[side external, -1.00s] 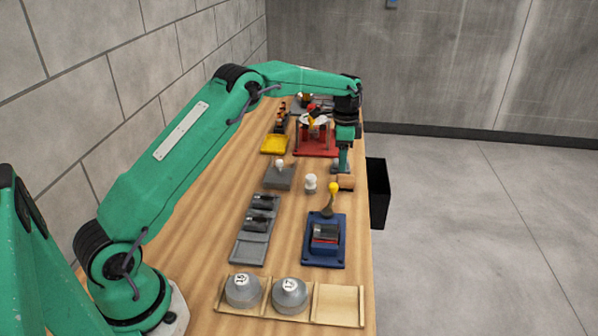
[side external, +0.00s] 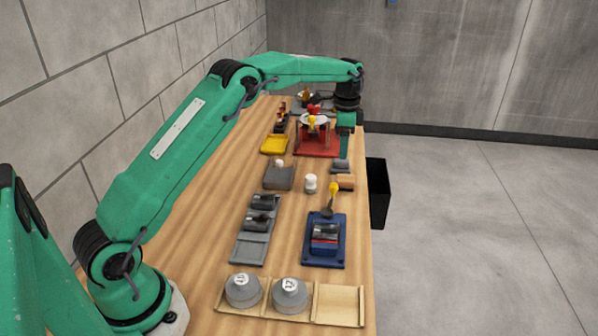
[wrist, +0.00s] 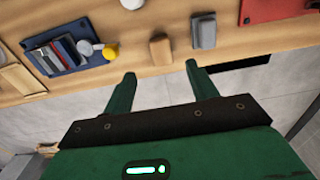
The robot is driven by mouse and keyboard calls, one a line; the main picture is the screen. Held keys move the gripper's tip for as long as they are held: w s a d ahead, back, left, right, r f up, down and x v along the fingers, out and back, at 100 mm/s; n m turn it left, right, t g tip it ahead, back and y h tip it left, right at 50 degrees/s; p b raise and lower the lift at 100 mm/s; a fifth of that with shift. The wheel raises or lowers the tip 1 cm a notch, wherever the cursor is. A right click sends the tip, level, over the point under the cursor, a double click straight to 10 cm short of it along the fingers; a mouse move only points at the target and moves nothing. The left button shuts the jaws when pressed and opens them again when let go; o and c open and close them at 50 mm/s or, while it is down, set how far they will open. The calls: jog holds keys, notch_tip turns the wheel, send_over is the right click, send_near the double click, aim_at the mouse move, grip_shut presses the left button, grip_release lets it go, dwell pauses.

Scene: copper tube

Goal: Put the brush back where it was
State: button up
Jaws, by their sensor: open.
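My gripper (side external: 346,153) is above the right edge of the table, with its fingers apart and nothing between them in the wrist view (wrist: 160,73). A small grey block-shaped piece (side external: 341,166) rests on the table below it and also shows in the wrist view (wrist: 204,32). A tan wooden block (side external: 346,182) lies beside it, apart from it, and shows in the wrist view (wrist: 161,50). I cannot tell for sure which of these two is the brush; no bristles are clear.
A black bin (side external: 379,193) stands off the table's right edge. A blue fixture (side external: 313,255) and a yellow-knobbed tool (side external: 333,188) are nearer the camera. A red stand (side external: 316,151) is behind my gripper. A white knob piece (side external: 311,183) stands left of the blocks.

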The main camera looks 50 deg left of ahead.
jog(key=s+d+r+n+t, duration=0.1)
jog(key=s+d+r+n, duration=0.15)
jog(key=s+r, duration=0.55)
jog(key=s+d+r+n+t, duration=0.2)
jog(key=s+d+r, duration=0.2)
jog(key=s+r, duration=0.45)
jog(key=s+d+f+n+t, duration=0.1)
jog(key=s+f+n, duration=0.1)
jog(key=s, duration=0.9)
jog(key=s+d+f+n+t, duration=0.1)
jog(key=s+d+f+n, duration=0.1)
jog(key=s, duration=0.9)
jog(key=shift+s+f+t, duration=0.15)
jog(key=shift+f+t, duration=0.05)
jog(key=shift+t, duration=0.1)
jog(key=shift+n, duration=0.25)
jog(key=shift+c, duration=0.2)
